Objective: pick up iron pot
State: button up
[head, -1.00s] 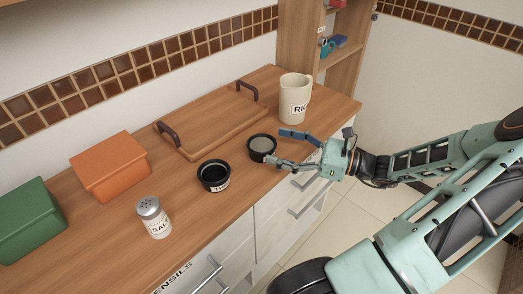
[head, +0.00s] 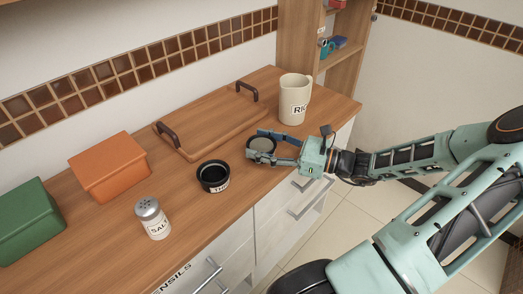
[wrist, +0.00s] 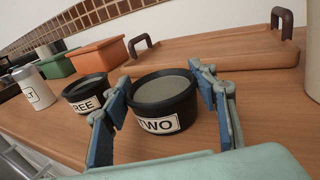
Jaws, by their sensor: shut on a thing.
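A small round black pot labelled TWO (wrist: 165,112), with a grey surface inside its rim, stands on the wooden counter. It also shows in the head view (head: 261,146). A second black pot (head: 213,176) with a partly readable label, ending in REE in the wrist view (wrist: 86,93), stands to its left. My gripper (head: 259,144) has one finger on each side of the pot labelled TWO and is shut on it. The pot is upright, at about counter level; I cannot tell if it is lifted.
A wooden tray (head: 208,129) with dark handles lies behind the pots. A cream jug (head: 294,103) stands right of the tray, close to my gripper. A salt shaker (head: 153,220), orange box (head: 110,168) and green box (head: 30,222) are at left. The counter's front edge is below my wrist.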

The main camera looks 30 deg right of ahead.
jog(key=c, duration=0.4)
